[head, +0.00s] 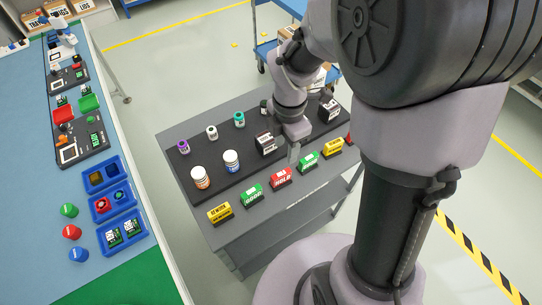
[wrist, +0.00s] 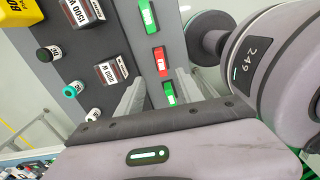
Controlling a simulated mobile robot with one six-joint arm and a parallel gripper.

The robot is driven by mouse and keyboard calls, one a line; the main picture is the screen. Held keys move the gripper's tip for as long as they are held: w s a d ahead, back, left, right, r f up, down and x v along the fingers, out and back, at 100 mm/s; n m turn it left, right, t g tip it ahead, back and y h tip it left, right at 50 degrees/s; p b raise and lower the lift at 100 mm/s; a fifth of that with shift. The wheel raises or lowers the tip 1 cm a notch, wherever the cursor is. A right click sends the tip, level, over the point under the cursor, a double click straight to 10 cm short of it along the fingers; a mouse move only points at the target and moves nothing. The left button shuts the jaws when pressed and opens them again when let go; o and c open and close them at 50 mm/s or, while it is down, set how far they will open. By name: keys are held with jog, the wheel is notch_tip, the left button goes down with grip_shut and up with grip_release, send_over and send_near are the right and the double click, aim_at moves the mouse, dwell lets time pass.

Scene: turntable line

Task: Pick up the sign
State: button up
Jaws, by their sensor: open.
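Several small signs stand in a row along the front edge of the grey cart: yellow (head: 220,213), green (head: 252,195), red (head: 281,178), green (head: 308,161) and yellow (head: 332,147). I cannot tell which one the task means. My gripper (head: 293,153) hangs over the cart near the red and right green signs. In the wrist view my gripper (wrist: 160,82) is open, its fingers spread and nothing held between them. A red sign (wrist: 160,61) and a green sign (wrist: 170,94) show there, the green one partly hidden by my gripper body.
Behind the signs, a dark mat holds white bottles (head: 200,177), small capped bottles (head: 239,119) and dark labelled boxes (head: 266,144). A blue workbench (head: 28,180) with blue bins (head: 122,236) stands left. A blue trolley (head: 272,48) is behind.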

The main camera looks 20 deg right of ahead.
aim_at(281, 173)
notch_tip(281, 173, down, 8)
jog(key=b, duration=0.2)
jog(key=shift+b, duration=0.3)
jog(key=f+b, duration=0.2)
jog(key=f, duration=0.1)
jog(key=f+b, duration=0.1)
jog(key=f, duration=0.1)
jog(key=shift+s+a+f, duration=0.15)
jog(key=shift+a+f, duration=0.05)
jog(key=shift+a, duration=0.2)
jog(key=shift+r, duration=0.15)
jog(key=shift+c, duration=0.8)
grip_shut()
